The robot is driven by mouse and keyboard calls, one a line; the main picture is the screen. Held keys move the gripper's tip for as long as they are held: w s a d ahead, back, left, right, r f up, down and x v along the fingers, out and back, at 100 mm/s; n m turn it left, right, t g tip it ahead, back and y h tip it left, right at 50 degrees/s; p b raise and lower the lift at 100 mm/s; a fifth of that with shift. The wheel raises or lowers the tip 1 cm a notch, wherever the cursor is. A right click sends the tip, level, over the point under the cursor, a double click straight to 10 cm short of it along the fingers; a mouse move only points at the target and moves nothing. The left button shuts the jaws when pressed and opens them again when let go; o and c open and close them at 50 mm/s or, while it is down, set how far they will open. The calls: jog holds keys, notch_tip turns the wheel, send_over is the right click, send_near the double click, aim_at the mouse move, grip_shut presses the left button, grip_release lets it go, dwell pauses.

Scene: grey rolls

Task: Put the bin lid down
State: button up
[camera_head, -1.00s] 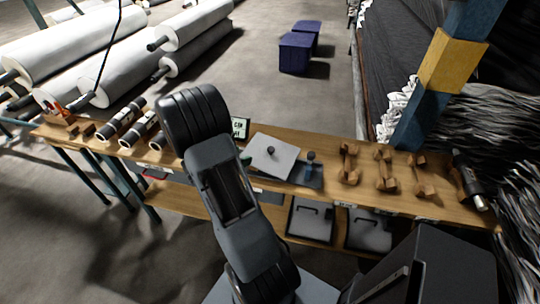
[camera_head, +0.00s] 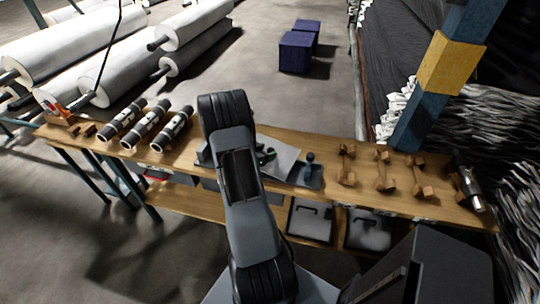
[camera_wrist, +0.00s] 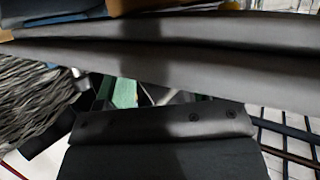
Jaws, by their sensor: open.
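A pale grey flat lid (camera_head: 284,163) lies on the wooden bench in the head view, behind my arm. Its left part is hidden by my arm. My gripper (camera_head: 265,156) shows only in part beside my forearm, at the lid; I cannot tell whether it touches. In the wrist view my gripper (camera_wrist: 127,94) is open, with green between dark parts. Broad grey slabs cross the wrist view close up; I cannot tell whether they are the lid. What lies under the lid is hidden.
The bench (camera_head: 330,190) holds several black rollers (camera_head: 147,125) at left, a blue-handled tool (camera_head: 309,167) on a dark plate right of the lid, and wooden dumbbell-shaped pieces (camera_head: 383,170) further right. Dark bins (camera_head: 311,220) stand on the lower shelf. A blue and yellow post (camera_head: 450,65) rises behind.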

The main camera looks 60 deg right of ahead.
jog(key=shift+s+d+f, duration=0.2)
jog(key=shift+d+f, duration=0.05)
jog(key=shift+d, duration=0.35)
jog(key=c, duration=1.1)
jog(key=shift+c, duration=0.2)
